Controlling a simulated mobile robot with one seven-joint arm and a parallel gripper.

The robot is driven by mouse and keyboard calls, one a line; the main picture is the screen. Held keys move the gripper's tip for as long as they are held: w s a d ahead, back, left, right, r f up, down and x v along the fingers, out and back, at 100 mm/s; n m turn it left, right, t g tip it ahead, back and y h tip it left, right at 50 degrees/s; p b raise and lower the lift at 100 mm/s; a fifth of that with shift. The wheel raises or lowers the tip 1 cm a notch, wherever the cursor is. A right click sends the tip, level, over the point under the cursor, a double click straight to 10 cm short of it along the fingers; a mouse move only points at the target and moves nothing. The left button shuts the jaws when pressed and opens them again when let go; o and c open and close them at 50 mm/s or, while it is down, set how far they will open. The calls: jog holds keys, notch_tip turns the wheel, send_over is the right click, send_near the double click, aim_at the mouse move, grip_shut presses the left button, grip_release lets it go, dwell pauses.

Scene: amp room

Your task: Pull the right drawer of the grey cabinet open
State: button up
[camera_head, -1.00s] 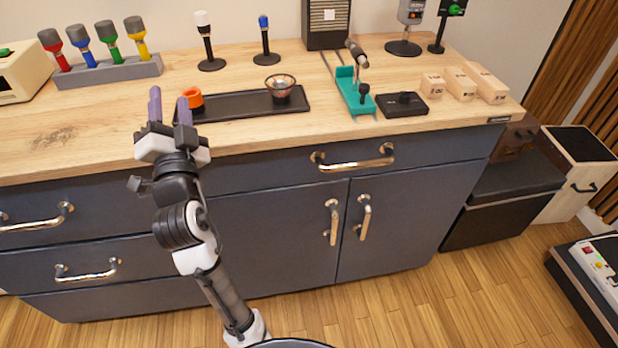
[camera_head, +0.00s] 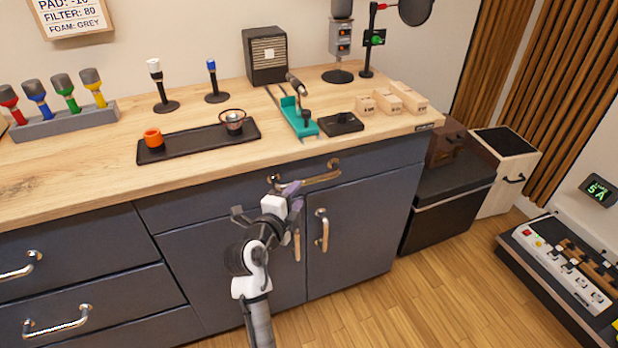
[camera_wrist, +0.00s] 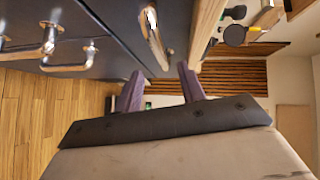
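The grey cabinet (camera_head: 350,240) stands under a wooden counter. Its right drawer (camera_head: 220,197) is a wide front just below the countertop and looks shut. The drawer's metal handle (camera_head: 322,181) is partly covered by my gripper at its left end in the head view. My gripper (camera_head: 291,189) is in front of the drawer, close to the handle. In the wrist view, the purple fingers (camera_wrist: 160,87) are apart with nothing between them. The handle also shows there (camera_wrist: 156,42), beyond the fingertips; I see no grasp on it.
Two door handles (camera_head: 321,230) stick out below the drawer. The counter holds a black tray (camera_head: 190,145), a teal holder (camera_head: 299,118) and wooden blocks (camera_head: 385,102). A dark box (camera_head: 445,205) stands right of the cabinet. The floor (camera_head: 420,290) in front is clear.

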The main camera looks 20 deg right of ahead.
aim_at(307, 183)
jog(key=p+x, duration=0.2)
jog(key=x, duration=0.6)
jog(key=shift+w+d, duration=0.2)
grip_shut()
